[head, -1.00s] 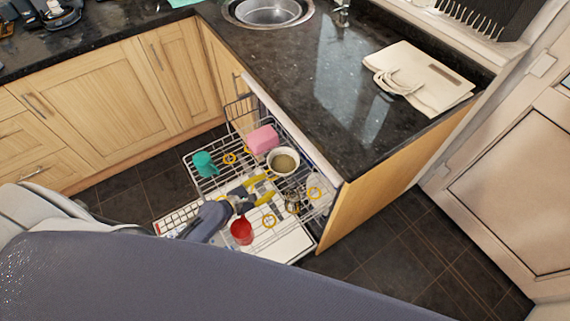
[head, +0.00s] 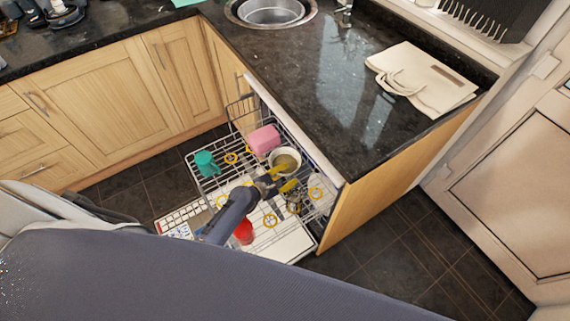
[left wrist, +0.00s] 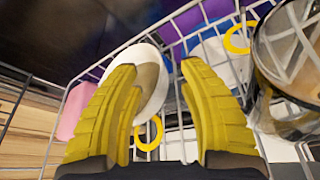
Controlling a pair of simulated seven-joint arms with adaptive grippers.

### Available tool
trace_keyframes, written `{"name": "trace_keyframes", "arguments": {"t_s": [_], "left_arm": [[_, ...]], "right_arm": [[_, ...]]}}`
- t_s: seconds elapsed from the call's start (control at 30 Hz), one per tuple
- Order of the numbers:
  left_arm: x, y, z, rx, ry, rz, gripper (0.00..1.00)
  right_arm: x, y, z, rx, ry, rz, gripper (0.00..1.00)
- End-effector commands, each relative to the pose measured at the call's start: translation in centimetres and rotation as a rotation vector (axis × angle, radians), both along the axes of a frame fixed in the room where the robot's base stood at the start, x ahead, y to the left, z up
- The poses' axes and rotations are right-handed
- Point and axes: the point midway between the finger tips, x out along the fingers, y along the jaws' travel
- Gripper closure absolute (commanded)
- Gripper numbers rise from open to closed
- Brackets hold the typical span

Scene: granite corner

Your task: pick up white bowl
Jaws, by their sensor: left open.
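The white bowl (head: 286,158), with a greyish-tan inside, sits in the pulled-out dishwasher rack (head: 205,181) beside the counter. My left gripper (head: 283,179) is open, with its yellow fingers at the near side of the bowl and one finger overlapping the rim in the head view. In the left wrist view the bowl (left wrist: 154,96) appears tilted beyond and between the spread fingers of the gripper (left wrist: 156,68); the left finger hides part of it. I cannot tell whether a finger touches it. My right gripper is not in view.
A pink block-like item (head: 264,139) is close behind the bowl. A teal cup (head: 206,163) is to the left, and a red cup (head: 243,232) is partly behind my arm. A clear glass-like vessel (left wrist: 293,55) stands right of the fingers. The counter (head: 335,80) borders the rack.

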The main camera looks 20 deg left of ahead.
Motion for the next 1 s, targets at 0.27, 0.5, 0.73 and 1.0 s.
{"name": "trace_keyframes", "arguments": {"t_s": [0.27,0.5,0.73,1.0], "left_arm": [[1.9,-1.1,-0.8,0.000,0.000,0.000,0.59],[2.1,-1.2,-1.0,0.001,0.001,-0.001,0.59],[2.1,-1.2,-1.0,0.001,0.000,0.000,0.70],[2.1,-1.1,-1.0,0.001,0.000,0.000,1.00]], "right_arm": [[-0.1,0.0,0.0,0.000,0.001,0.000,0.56],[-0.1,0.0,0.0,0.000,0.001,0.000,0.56],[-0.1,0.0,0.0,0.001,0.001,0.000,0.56],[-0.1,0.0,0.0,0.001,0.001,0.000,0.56]]}}
